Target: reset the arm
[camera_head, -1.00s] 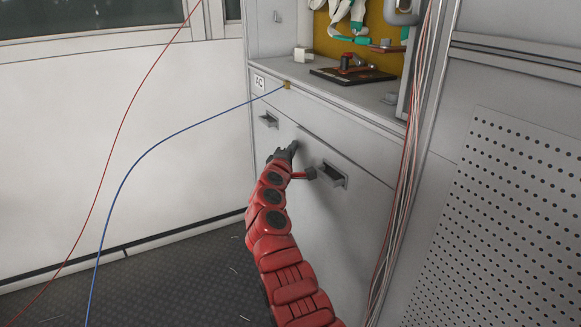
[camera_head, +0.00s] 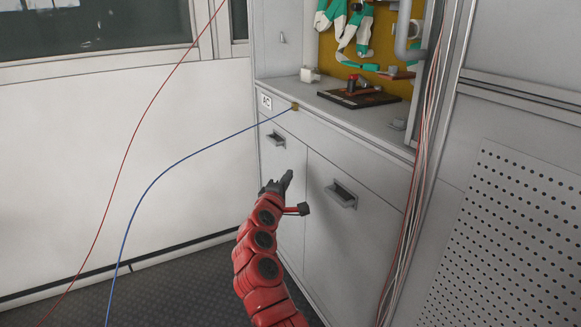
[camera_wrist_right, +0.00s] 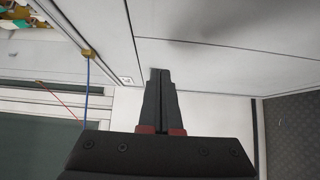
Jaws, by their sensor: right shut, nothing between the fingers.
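My right arm is red and comes up from the bottom middle of the head view. Its dark right gripper (camera_head: 286,180) is in front of the cabinet doors (camera_head: 330,238), below the left recessed handle (camera_head: 276,139) and left of the right handle (camera_head: 342,194). In the right wrist view the two fingers of the gripper (camera_wrist_right: 160,74) lie together with nothing between them. I cannot tell the exact gap between the fingertips and the doors. My left gripper is not in any view.
A counter (camera_head: 310,88) above the doors holds a dark board (camera_head: 358,97) with a red-handled part and a small white block (camera_head: 310,75). A blue cable (camera_head: 160,177) and a red cable (camera_head: 134,138) hang at left. A wire bundle (camera_head: 408,210) runs down at right.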

